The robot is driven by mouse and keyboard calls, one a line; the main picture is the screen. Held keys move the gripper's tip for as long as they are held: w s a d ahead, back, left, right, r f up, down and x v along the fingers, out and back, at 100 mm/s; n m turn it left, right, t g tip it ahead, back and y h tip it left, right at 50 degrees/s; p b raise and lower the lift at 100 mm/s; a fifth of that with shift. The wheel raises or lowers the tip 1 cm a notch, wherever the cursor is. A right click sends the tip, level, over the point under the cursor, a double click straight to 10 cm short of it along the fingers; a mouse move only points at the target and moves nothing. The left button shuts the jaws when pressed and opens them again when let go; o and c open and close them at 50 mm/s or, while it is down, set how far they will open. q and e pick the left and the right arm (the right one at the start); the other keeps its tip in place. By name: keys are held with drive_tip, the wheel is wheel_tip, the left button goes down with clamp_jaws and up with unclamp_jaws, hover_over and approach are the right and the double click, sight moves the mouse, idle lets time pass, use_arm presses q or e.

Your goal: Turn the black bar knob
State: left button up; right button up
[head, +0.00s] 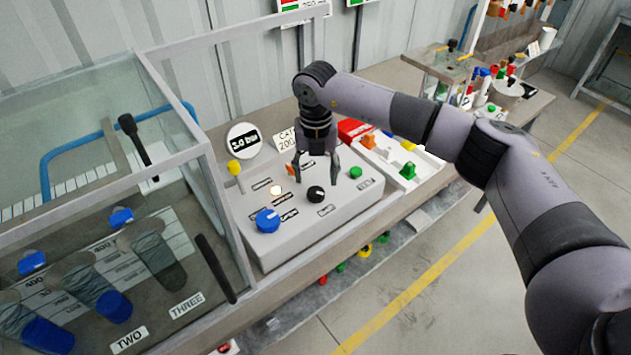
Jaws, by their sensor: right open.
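A black knob (315,194) sits on the sloped top of the grey control box (345,215), right of the middle. Its bar and pointing direction are too small to make out clearly. My right gripper (316,184) hangs down over the box with its fingers spread apart, one on each side, just above and behind the black knob as seen here. I cannot tell whether a finger touches the knob. My left gripper is out of view.
On the box are a blue knob (267,220), a lit button (275,190), a yellow-tipped lever (235,168) and a green button (355,172). A glass tank (178,160) stands close at left. A white tray (425,168) with switches lies right. Floor at right is free.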

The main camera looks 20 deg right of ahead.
sight(316, 191)
wheel_tip(316, 191, down, 4)
drive_tip(key=shift+s+p, duration=0.1)
drive_tip(key=shift+p, duration=0.4)
drive_tip(key=shift+f, duration=0.65)
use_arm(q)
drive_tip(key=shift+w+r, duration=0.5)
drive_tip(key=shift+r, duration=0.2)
use_arm(e)
drive_tip(key=c, duration=1.1)
